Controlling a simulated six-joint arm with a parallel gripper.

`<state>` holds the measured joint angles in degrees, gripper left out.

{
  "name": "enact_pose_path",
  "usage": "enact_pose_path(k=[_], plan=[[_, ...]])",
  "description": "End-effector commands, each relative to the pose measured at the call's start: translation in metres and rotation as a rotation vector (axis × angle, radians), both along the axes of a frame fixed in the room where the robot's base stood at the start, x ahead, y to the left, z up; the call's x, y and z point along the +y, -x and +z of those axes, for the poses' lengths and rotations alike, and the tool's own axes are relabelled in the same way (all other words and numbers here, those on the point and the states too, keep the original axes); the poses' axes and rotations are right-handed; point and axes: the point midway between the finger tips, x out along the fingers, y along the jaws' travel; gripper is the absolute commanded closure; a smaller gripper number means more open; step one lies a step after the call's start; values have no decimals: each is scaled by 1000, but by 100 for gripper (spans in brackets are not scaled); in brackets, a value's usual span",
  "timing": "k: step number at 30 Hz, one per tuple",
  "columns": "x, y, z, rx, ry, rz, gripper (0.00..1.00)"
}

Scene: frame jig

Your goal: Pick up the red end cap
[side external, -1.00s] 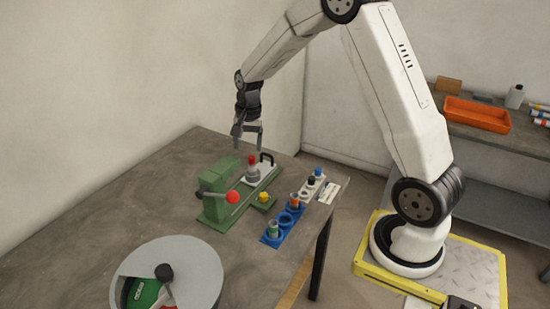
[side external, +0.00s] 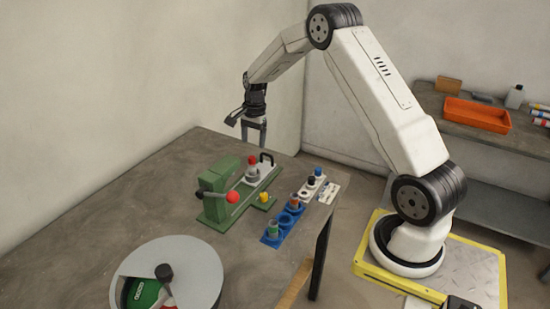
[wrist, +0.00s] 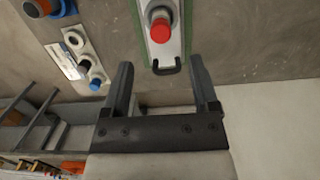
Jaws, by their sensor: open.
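The red end cap (side external: 252,160) sits on top of a grey cylindrical part, which stands on the plate of the green jig (side external: 215,195). In the wrist view the red cap (wrist: 160,31) shows from above, at the top centre, beyond my fingertips. My gripper (side external: 253,146) is open and empty, above and behind the cap. Its two fingers (wrist: 158,65) are apart in the wrist view, with a black handle (wrist: 167,67) of the jig plate showing between their tips.
A red ball knob (side external: 232,197) sticks out from the jig, with a yellow knob (side external: 264,197) beside it. Blue and white holders (side external: 272,240) with several small parts line the table's right edge.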

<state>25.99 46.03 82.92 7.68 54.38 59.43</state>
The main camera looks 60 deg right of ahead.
Motion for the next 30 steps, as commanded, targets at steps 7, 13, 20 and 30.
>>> enact_pose_path(k=[7,13,20,30], plan=[[1,0,-5,0,0,1,24],[4,0,-17,2,-1,1,24],[10,-1,-43,1,0,1,24],[11,-1,-56,-3,2,2,24]])
